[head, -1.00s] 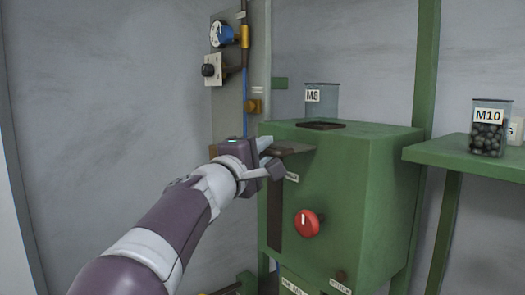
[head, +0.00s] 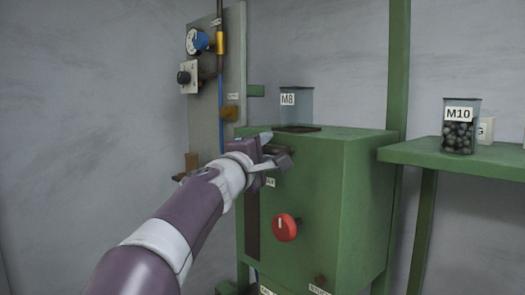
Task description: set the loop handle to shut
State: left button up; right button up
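I cannot tell for sure which part is the loop handle; no clear loop shape shows, and my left gripper may hide it. The green machine cabinet (head: 357,210) has a red round knob (head: 284,228) with a white mark on its front. My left gripper (head: 277,149) is at the cabinet's upper left front, by a dark flat plate that it partly covers. Its two fingers look spread apart, with nothing clearly held between them. Whether it touches the plate cannot be told. My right gripper is out of view.
A grey panel behind, left of the cabinet, carries a blue gauge (head: 194,41), a black knob (head: 184,77) and a brass fitting (head: 229,114). The M8 bin (head: 298,107) stands on the cabinet. The M10 jar (head: 459,136) stands on a green shelf (head: 450,158) at right.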

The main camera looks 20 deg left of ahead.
pick_arm(q)
jog(key=shift+s, duration=0.45)
jog(key=s+f+b, duration=0.2)
jog(key=s+b, duration=0.2)
jog(key=s, duration=0.7)
jog(key=shift+s, duration=0.3)
